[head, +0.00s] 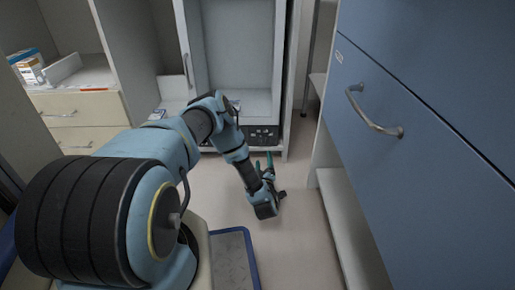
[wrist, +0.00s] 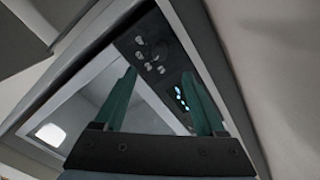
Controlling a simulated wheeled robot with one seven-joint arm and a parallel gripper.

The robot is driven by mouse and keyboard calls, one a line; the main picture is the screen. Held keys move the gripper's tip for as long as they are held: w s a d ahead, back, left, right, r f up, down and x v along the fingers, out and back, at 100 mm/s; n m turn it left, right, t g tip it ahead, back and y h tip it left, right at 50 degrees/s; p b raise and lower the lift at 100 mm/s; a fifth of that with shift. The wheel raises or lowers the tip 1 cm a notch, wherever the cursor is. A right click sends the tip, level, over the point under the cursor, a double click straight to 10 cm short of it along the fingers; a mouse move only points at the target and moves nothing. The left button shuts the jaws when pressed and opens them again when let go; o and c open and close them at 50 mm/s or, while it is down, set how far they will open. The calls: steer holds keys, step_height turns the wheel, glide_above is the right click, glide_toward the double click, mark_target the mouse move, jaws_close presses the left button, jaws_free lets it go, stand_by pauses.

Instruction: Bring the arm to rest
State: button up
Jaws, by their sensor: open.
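My arm reaches forward from the lower left in the head view, bent at the elbow and angled down over the floor. My gripper (head: 263,162) is at its end, low in front of the cabinet with the dark control panel. In the wrist view my gripper (wrist: 162,95) shows two green fingers set apart. It is open, with nothing between the fingers. The cabinet's control panel (wrist: 160,50) lies beyond the fingertips.
A blue drawer front (head: 425,130) with a metal handle (head: 374,115) stands close on the right. The open white cabinet (head: 236,50) is ahead. Cream drawers (head: 80,110) and shelves with boxes (head: 28,68) are at left. Bare floor (head: 295,235) lies between my arm and the blue unit.

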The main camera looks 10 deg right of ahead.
steer(key=w+d+r+m+g+h+p, duration=0.1)
steer(key=w+r+m+g, duration=0.15)
steer(key=r, duration=0.35)
steer(key=w+r+m+g+h+p, duration=0.1)
steer(key=w+r+m+g+p, duration=0.1)
steer(key=w+r, duration=0.3)
steer(key=s+a+r+m+g+p, duration=0.2)
steer(key=a+r+m+g, duration=0.3)
steer(key=r, duration=0.7)
steer(key=s+a+r+g+y+p, duration=0.2)
steer(key=s+a+r+g+y, duration=0.1)
steer(key=s+a+r, duration=0.9)
steer(key=s+a+r+g+y+p, duration=0.3)
steer(key=s+a+r, duration=0.6)
steer(key=s, duration=0.7)
step_height(320, 180, up, 38)
steer(key=p, duration=3.7)
steer(key=shift+w+d+f+h+p, duration=0.15)
steer(key=shift+w+f+h+p, duration=0.05)
steer(key=shift+h+p, duration=0.2)
